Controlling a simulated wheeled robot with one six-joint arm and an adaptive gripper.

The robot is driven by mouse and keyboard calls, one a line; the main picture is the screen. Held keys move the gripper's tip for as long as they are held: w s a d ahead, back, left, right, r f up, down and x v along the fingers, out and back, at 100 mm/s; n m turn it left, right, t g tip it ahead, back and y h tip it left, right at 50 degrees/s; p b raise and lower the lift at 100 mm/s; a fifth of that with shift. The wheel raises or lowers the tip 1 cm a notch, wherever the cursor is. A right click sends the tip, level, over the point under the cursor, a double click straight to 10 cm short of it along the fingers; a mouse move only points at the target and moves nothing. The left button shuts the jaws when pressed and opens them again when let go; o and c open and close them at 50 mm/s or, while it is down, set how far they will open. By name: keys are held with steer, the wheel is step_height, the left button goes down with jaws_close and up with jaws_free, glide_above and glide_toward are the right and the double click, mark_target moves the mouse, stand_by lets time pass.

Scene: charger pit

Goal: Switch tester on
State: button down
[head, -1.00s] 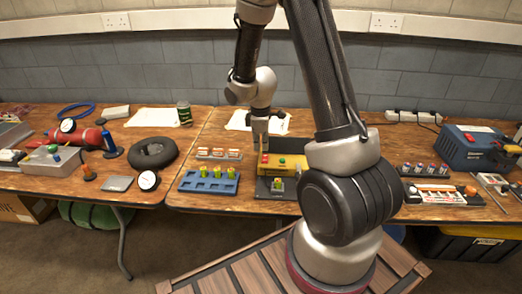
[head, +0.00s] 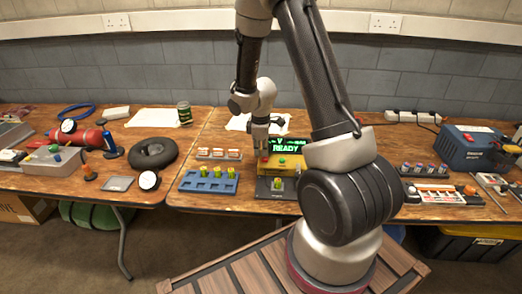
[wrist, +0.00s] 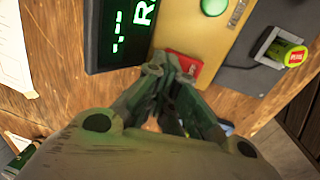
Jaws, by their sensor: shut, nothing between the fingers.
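The tester is a yellow box (head: 294,170) with a dark display (head: 292,146) behind it, lit with green text reading "READY". A green button (head: 282,161) sits on its top. The red switch (wrist: 188,66) shows in the wrist view at the edge of the yellow panel (wrist: 185,25), partly hidden by my fingers. My gripper (wrist: 160,65) is shut and empty, its tips at or just over the red switch; contact cannot be told. In the head view my gripper (head: 264,154) points down at the left end of the box.
A yellow-green cell (head: 277,184) stands in the dark holder in front of the box. A blue rack (head: 208,187) with several similar cells lies to the left. A pale tray (head: 219,154) stands behind the rack. A blue machine (head: 468,150) is far right.

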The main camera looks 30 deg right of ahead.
steer(key=shift+s+f, duration=0.25)
steer(key=shift+s+a, duration=0.4)
steer(key=shift+s, duration=0.15)
step_height(320, 180, up, 12)
steer(key=shift+s+a+r, duration=0.15)
steer(key=shift+s+a, duration=0.15)
steer(key=shift+a, duration=0.05)
